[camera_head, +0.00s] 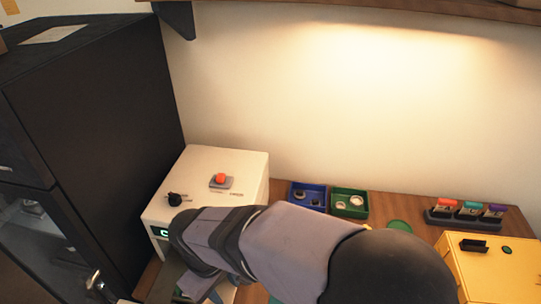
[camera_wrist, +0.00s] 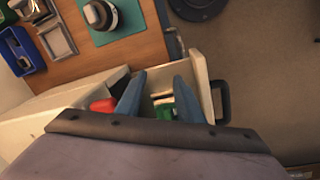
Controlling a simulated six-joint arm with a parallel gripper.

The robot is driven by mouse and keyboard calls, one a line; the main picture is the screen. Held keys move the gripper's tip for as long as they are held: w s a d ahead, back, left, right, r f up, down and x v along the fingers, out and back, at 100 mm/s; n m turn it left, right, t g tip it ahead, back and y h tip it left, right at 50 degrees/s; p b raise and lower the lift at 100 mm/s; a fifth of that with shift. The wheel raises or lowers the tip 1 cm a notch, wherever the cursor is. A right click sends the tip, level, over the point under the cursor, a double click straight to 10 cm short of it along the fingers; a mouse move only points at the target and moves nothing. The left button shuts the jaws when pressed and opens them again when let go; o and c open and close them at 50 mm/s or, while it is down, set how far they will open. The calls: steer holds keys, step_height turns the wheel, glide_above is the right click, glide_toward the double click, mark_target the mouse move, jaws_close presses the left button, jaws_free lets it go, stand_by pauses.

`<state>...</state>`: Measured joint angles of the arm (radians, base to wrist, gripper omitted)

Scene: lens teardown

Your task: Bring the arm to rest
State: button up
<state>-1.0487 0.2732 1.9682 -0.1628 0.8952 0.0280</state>
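My arm (camera_head: 290,245) reaches across the lower middle of the head view and hides its own end there. In the wrist view my gripper (camera_wrist: 159,88) shows two blue fingers spread apart with nothing held between them. Beyond the fingers is an open cream drawer (camera_wrist: 193,60) with a dark handle on its outer side. Green and pale items (camera_wrist: 165,108) lie in the drawer, partly hidden by the fingers. A red part (camera_wrist: 102,105) shows just left of the left finger.
A white box (camera_head: 210,165) with a red button and black knob stands beside a black cabinet (camera_head: 90,100). A blue tray (camera_head: 308,208) and green tray (camera_head: 362,212) hold small parts. A marker rack (camera_head: 465,221) and yellow box (camera_head: 510,265) stand at the right.

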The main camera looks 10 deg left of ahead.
steer(key=w+d+m, duration=0.3)
steer(key=d, duration=0.6)
steer(key=w+d+m, duration=0.2)
steer(key=d+m, duration=0.1)
steer(key=d, duration=0.6)
steer(key=s+d+f+m, duration=0.1)
steer(key=s+d+m, duration=0.1)
steer(key=d, duration=0.4)
steer(key=s+d+f+m+g, duration=0.1)
steer(key=s+d+m, duration=0.1)
steer(key=d+m, duration=0.2)
steer(key=d, duration=0.3)
steer(key=shift+s+f+m+y, duration=0.2)
steer(key=shift+s+m+y, duration=0.1)
steer(key=shift+m, duration=0.1)
